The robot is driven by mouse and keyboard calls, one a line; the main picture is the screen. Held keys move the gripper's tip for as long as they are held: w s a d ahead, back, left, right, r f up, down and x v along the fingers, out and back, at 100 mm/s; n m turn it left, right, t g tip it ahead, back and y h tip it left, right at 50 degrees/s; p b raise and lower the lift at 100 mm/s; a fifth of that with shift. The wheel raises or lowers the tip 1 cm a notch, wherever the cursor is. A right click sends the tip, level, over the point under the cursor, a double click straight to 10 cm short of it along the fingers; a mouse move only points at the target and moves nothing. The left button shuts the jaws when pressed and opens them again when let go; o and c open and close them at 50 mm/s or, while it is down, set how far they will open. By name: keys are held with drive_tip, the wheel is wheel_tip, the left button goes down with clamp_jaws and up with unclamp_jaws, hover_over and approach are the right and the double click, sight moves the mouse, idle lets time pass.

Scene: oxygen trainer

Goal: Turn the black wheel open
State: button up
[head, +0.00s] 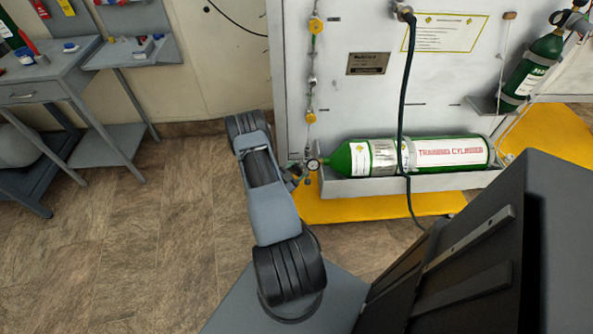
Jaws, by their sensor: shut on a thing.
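The green cylinder (440,154) labelled as a training cylinder lies on its side in a grey tray at the foot of the white panel. A small round gauge (313,165) sits at its left, valve end. My gripper (294,175) is at that valve end, just left of the gauge, small and partly hidden behind my arm. It is shut on the black wheel, which is mostly hidden by the jaws and arm; its turn position cannot be told.
A dark hose (402,100) hangs down the white panel (345,100) across the cylinder. Yellow fittings (315,25) run up the panel's left edge. The yellow base (380,208) juts out below. A grey workbench (45,75) stands left; the tiled floor between is clear.

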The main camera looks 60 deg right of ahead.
drive_tip(key=shift+n, duration=0.6)
drive_tip(key=o, duration=0.9)
drive_tip(key=p+v, duration=0.1)
drive_tip(key=v, duration=1.2)
drive_tip(key=shift+w+a, duration=0.1)
drive_tip(key=shift+a, duration=0.3)
